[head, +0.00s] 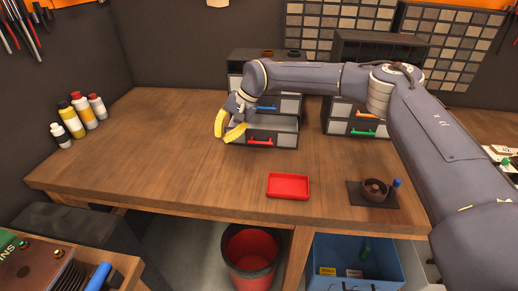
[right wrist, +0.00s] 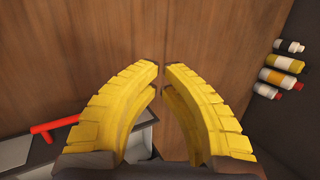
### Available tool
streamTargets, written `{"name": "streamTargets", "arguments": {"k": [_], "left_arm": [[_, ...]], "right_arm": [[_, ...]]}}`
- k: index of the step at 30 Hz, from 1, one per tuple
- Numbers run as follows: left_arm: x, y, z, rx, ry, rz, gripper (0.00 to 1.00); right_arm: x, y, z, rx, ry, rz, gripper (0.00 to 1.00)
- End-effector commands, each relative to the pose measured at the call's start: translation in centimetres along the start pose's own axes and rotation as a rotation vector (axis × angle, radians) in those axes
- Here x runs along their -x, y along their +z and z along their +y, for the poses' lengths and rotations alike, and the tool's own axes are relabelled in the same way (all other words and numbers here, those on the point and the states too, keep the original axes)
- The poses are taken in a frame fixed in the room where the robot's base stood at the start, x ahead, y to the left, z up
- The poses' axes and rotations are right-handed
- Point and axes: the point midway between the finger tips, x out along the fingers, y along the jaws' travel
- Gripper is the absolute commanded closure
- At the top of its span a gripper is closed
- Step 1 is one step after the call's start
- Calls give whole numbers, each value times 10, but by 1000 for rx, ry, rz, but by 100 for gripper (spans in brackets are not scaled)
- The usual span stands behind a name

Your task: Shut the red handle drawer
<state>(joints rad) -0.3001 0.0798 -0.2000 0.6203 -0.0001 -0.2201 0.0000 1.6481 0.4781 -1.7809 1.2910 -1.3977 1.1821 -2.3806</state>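The drawer with the red handle (head: 262,141) is the lower drawer of the left cabinet (head: 236,82) and stands pulled out toward the front. Its red handle also shows at the left edge of the right wrist view (right wrist: 54,129). My right gripper (head: 233,133) is at the drawer's left front corner, its yellow fingers pointing down and toward the front left. In the right wrist view its fingertips (right wrist: 160,68) are close together with a narrow gap and nothing between them. I cannot tell whether it touches the drawer. My left gripper does not show.
A drawer with a blue handle (head: 267,108) is above. A second cabinet (head: 351,122) with green and orange handles stands to the right. Bottles (head: 82,113) stand at left. The left tabletop is clear.

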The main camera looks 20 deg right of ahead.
Motion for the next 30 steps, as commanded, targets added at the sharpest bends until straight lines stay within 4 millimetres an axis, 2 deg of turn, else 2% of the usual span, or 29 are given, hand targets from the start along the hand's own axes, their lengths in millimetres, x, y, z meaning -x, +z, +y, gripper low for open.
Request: {"name": "streamTargets", "arguments": {"k": [3, 9, 13, 16, 19, 23, 26, 30], "left_arm": [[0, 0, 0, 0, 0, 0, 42], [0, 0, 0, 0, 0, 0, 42], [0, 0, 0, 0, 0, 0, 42], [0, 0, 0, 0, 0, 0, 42], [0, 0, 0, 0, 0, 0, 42], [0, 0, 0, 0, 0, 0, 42], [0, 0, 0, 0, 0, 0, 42], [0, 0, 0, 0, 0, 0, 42]], "right_arm": [[1, 26, -43, -79, -189, -85, 100], [25, 49, -111, -284, -499, -206, 100], [49, 51, -147, -460, -679, -274, 100], [69, 44, -169, -613, -804, -318, 100], [88, 32, -183, -785, -912, -355, 100], [107, 10, -191, -1028, -1028, -390, 100], [116, -9, -189, -1226, -1094, -405, 100], [118, -33, -174, -1518, -1146, -404, 100]]}}
